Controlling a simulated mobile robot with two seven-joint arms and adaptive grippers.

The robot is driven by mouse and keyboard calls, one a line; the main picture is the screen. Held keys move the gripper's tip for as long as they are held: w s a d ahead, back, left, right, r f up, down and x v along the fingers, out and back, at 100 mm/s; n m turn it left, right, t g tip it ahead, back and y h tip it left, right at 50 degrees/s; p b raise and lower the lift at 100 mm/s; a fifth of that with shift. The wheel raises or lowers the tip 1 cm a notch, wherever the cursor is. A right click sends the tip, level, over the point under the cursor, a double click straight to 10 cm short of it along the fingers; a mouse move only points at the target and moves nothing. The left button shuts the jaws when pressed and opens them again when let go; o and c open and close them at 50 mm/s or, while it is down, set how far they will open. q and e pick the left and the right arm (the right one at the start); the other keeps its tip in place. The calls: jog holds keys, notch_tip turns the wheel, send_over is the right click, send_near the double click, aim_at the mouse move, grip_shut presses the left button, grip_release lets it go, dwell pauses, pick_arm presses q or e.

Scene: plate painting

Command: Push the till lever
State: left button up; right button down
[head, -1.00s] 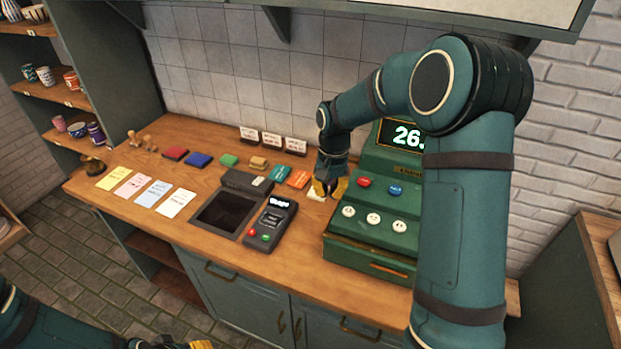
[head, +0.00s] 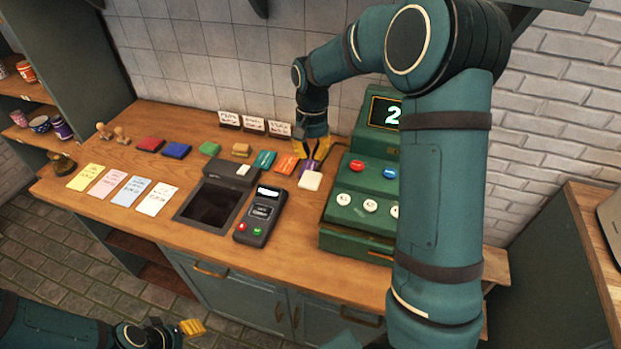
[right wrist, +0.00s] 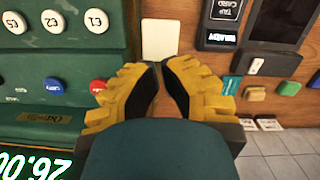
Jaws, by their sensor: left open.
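The green till (head: 345,240) stands at the right of the counter, with round white, red and blue buttons. Its display is partly hidden by my right arm. It also fills the left of the right wrist view (right wrist: 40,65). I cannot clearly make out its lever. My right gripper (head: 312,152) is open and empty, just left of the till near the back of the counter. In the right wrist view its two yellow fingers (right wrist: 161,85) stand apart with bare wood between them. My left gripper (head: 192,327) is open, low in front of the counter.
A dark tray (head: 213,206), coloured pads and paper slips lie further left. A tiled wall is behind.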

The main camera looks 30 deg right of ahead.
aim_at(310, 179)
jog(key=shift+f, duration=0.5)
jog(key=f+b, duration=0.4)
jog(key=f, duration=0.1)
jog(key=shift+s+a+f, duration=0.2)
